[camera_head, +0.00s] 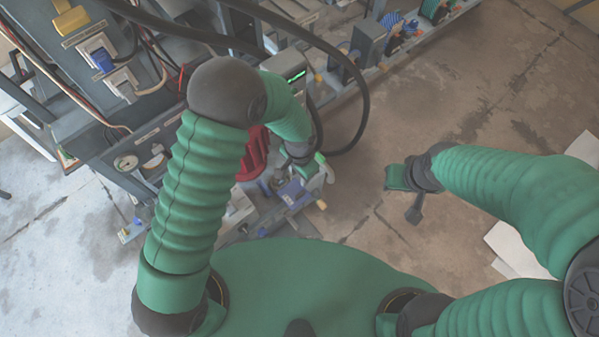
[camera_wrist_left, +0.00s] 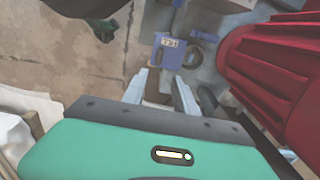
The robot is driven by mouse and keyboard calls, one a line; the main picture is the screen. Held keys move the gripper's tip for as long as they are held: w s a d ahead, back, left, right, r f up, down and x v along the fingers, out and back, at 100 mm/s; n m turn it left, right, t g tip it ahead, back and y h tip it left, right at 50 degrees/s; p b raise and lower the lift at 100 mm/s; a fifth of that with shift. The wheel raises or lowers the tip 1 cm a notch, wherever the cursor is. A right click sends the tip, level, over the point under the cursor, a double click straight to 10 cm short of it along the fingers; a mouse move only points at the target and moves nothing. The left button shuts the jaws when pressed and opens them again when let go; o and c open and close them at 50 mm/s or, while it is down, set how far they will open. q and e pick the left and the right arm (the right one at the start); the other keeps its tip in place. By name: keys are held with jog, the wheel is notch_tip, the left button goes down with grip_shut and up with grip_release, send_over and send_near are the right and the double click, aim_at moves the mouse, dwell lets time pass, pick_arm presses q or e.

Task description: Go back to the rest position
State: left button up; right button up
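My left arm bends over the front of the machine, with its left gripper (camera_head: 318,178) low beside a blue part (camera_head: 290,190). My right gripper (camera_head: 410,203) hangs over bare floor at the right, clear of the machine. Its fingers are too small and dark to tell their opening.
A red ribbed housing (camera_head: 255,153) stands close beside my left gripper and also fills the right of the left wrist view (camera_wrist_left: 275,70). Black hoses (camera_head: 362,95) arch behind my left forearm. A grey panel (camera_head: 100,65) stands at left. The concrete floor (camera_head: 480,90) is open at right.

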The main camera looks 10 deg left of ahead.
pick_arm(q)
jog(key=s+a+r+n+t, duration=0.1)
jog(key=s+a+r+n, duration=0.3)
jog(key=a+r, duration=0.45)
jog(key=s+a+r+n+t, duration=0.2)
jog(key=s+a+r+n, duration=0.25)
jog(key=a+r, duration=0.35)
notch_tip(320, 180, up, 13)
jog(key=p, duration=1.2)
jog(key=shift+w+d+r, duration=0.15)
jog(key=shift+w+d, duration=0.2)
jog(key=shift+d, duration=0.1)
